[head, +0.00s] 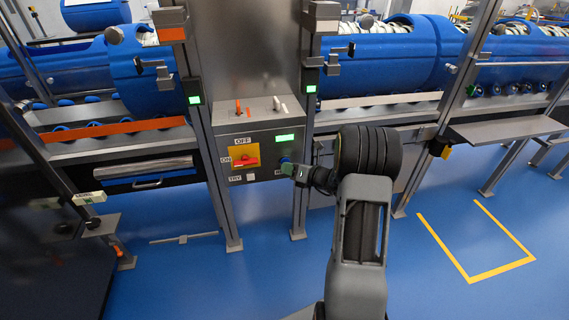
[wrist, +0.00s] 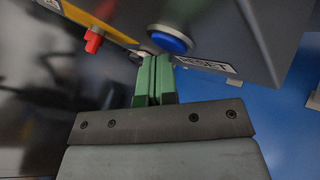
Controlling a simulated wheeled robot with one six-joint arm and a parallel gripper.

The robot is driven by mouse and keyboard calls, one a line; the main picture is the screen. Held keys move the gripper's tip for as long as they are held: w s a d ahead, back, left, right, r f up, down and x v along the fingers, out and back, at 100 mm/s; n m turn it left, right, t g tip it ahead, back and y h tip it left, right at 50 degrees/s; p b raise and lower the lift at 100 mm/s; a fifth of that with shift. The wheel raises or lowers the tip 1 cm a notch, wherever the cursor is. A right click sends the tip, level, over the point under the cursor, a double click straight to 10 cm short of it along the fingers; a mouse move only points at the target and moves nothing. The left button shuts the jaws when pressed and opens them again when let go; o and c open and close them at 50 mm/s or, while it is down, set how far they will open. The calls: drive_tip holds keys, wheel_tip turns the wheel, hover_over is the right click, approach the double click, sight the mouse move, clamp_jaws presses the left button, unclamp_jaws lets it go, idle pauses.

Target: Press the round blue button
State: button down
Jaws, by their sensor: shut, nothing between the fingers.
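The round blue button (wrist: 171,40) sits in a pale ring on the grey control box, above a RESET label, in the wrist view. In the head view the button (head: 284,160) shows as a small blue spot at the box's lower right, partly behind my gripper (head: 287,168). My gripper also shows in the wrist view (wrist: 154,58), its green fingers closed together with nothing between them. The fingertips are close to the button, just below and left of its middle in the wrist view. I cannot tell whether they touch it.
On the same control box (head: 262,144), a red rotary switch (head: 245,162) on a yellow plate sits left of the button, marked OFF, ON and TRY. Metal posts flank the box. Blue tubs (head: 385,60) lie behind. Blue floor is clear at the right, around a yellow outline (head: 481,277).

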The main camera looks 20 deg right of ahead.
drive_tip(key=shift+s+a, duration=0.1)
drive_tip(key=shift+s, duration=0.3)
drive_tip(key=s+a+p, duration=0.1)
drive_tip(key=s, duration=0.5)
idle(0.4)
drive_tip(key=shift+a, duration=0.1)
idle(0.6)
